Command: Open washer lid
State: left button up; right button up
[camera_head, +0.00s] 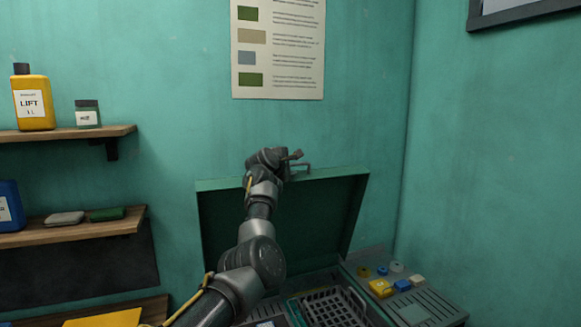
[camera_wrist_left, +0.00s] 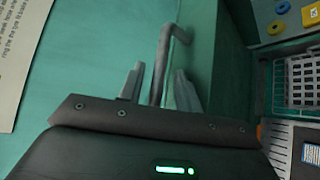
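The washer's green lid (camera_head: 325,215) stands raised, nearly upright, at the back of the washer (camera_head: 435,305). A bent metal handle (camera_head: 306,168) sits at its top edge. My left gripper (camera_head: 297,157) is at that top edge, beside the handle. In the left wrist view the left gripper's two fingers (camera_wrist_left: 159,88) are spread, with the handle bar (camera_wrist_left: 165,55) between them. Gaps show on both sides of the bar. My arm hides part of the lid and the washer opening. My right gripper is not in view.
The open washer holds a grey basket (camera_head: 335,308). Yellow and blue buttons (camera_head: 391,286) are on its right panel. Wall shelves with a yellow bottle (camera_head: 33,103) and other items are at the left. A poster (camera_head: 278,50) hangs on the wall behind.

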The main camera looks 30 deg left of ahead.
pick_arm(q)
jog(key=shift+s+b, duration=0.4)
jog(key=shift+b, duration=0.05)
jog(key=b+v, duration=0.5)
jog(key=v, duration=0.5)
jog(key=shift+b, duration=0.4)
jog(key=shift+d+r, duration=0.1)
